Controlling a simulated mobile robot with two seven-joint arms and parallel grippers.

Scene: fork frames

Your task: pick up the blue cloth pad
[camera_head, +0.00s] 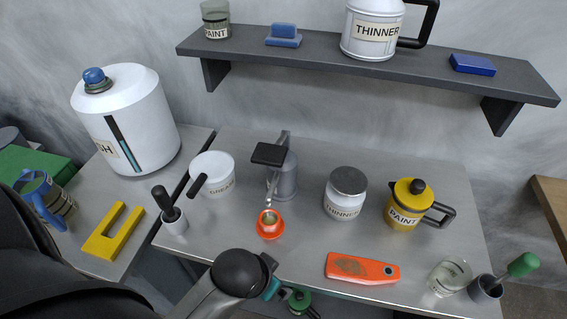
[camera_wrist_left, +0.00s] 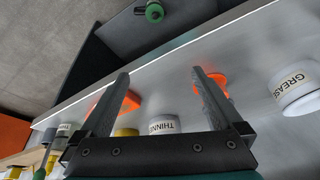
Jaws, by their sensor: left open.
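Two blue things lie on the dark wall shelf (camera_head: 330,45) in the head view. One is a flat dark-blue block (camera_head: 472,64) near its right end. The other is a lighter blue piece with a raised top (camera_head: 284,35), left of the middle. I cannot tell for certain which is the cloth pad. My left gripper (camera_head: 272,287) is low at the table's front edge, well below and apart from both. In the left wrist view its two fingers (camera_wrist_left: 161,72) are spread with nothing between them, and no blue pad shows there. My right gripper is not in view.
The shelf also holds a paint glass (camera_head: 216,20) and a white thinner pot (camera_head: 372,30).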

